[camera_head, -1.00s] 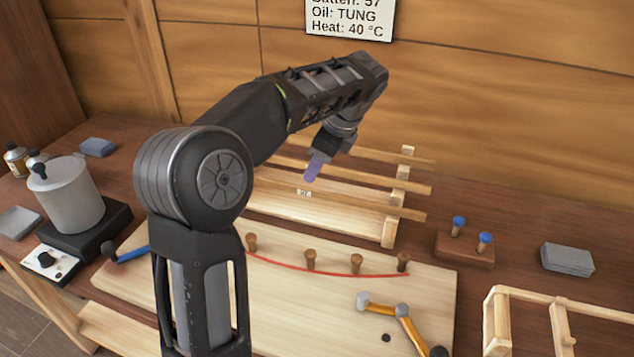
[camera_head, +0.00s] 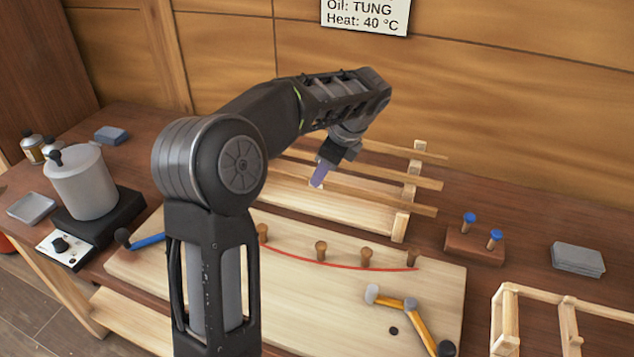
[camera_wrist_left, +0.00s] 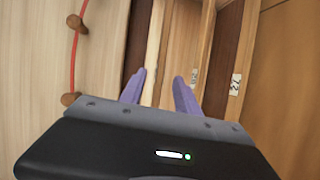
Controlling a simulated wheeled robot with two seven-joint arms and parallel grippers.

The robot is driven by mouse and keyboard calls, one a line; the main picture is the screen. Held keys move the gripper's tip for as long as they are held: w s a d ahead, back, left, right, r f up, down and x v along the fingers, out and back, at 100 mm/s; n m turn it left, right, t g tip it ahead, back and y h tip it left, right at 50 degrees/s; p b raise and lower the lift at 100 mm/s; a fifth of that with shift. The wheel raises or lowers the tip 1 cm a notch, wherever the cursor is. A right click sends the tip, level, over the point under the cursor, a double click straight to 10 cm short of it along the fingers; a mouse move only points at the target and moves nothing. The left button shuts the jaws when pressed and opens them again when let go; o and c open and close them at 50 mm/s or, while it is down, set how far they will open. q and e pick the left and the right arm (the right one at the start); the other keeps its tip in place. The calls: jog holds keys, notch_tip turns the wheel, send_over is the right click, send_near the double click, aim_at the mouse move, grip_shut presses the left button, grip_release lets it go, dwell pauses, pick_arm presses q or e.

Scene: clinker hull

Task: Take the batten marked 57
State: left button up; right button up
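A pale wooden rack (camera_head: 399,226) holds several long battens, including a front batten (camera_head: 400,203), a middle batten (camera_head: 415,180) and a back batten (camera_head: 425,154). My left gripper (camera_head: 319,174) points down over the rack's left part, and my arm hides the battens' left ends. In the left wrist view its lavender fingers (camera_wrist_left: 159,77) are apart, with a pale wooden strip between and beyond them; I see no grip on it. A white tag (camera_wrist_left: 235,85) there seems to read 72; a second tag (camera_wrist_left: 194,76) is too small to read. My right gripper is out of view.
A pale board (camera_head: 300,290) with pegs and a red line lies in front of the rack. A pot (camera_head: 82,183) on a hotplate stands left. A peg block (camera_head: 475,246), grey pads (camera_head: 578,258) and a wooden frame (camera_head: 507,320) are right. A wall sign (camera_head: 366,14) hangs behind.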

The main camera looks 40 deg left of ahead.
pick_arm(q)
jog(key=x, duration=0.3)
jog(key=shift+f, duration=0.15)
jog(key=shift+c, duration=0.6)
grip_shut()
dwell(0.3)
